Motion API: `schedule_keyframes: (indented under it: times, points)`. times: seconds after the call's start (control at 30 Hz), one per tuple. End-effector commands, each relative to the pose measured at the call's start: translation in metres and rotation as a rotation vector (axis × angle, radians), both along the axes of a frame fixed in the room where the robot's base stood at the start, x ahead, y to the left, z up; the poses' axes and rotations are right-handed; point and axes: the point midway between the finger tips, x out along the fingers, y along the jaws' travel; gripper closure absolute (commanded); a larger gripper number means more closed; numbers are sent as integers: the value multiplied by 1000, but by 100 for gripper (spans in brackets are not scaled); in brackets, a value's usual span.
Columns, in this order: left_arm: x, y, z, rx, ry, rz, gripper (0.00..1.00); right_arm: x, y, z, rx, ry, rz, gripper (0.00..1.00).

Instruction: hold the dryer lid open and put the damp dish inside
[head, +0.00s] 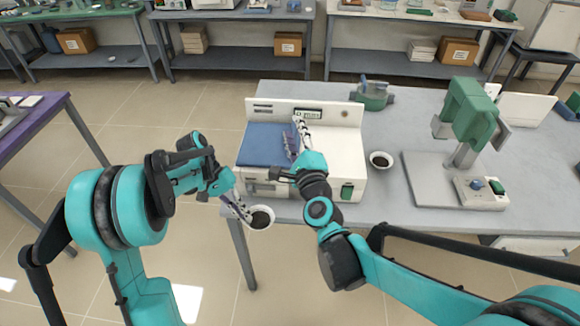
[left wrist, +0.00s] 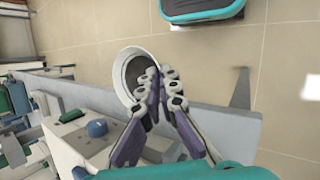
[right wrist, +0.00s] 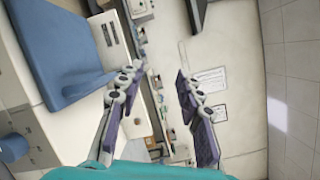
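The dryer (head: 345,160) is a white bench machine with a blue lid (head: 262,145) on its left half. The lid looks flat and closed; its blue tab (right wrist: 88,86) shows in the right wrist view. My right gripper (head: 297,137) is above the dryer by the lid's right edge, with its fingers apart (right wrist: 155,85) and nothing between them. One finger overlaps the tab's end; I cannot tell if they touch. My left gripper (head: 244,211) is shut on the rim of a white dish (left wrist: 120,70) with dark contents, held off the table's front edge.
A similar dish (head: 381,159) with dark contents stands on the grey table (head: 400,215) right of the dryer. A green press-like device (head: 468,115) stands further right, and a small green device (head: 374,93) behind. Open floor lies left of the table. My right arm crosses its front edge.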

Motion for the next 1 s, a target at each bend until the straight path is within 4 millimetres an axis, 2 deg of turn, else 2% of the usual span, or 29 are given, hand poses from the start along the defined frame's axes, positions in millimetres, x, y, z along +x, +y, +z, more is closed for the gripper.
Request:
schedule_keyframes:
  times: [0.03,0.2,0.3,0.43,0.53,0.67,1.0]
  points:
    - [0,0,-8,0,0,0,100,8,7,-15,123,17,-24,64]
    - [0,0,-20,0,0,0,100,22,13,-64,529,98,-132,64]
    - [0,0,-25,0,0,0,100,25,14,-92,699,140,-187,64]
    - [0,0,-28,0,0,0,100,25,14,-118,832,177,-237,64]
    - [0,0,-29,0,0,0,100,26,14,-128,879,189,-257,64]
    - [0,0,-29,0,0,0,100,34,13,-130,892,193,-263,64]
    - [0,0,-28,0,0,0,100,84,13,-128,888,191,-263,64]
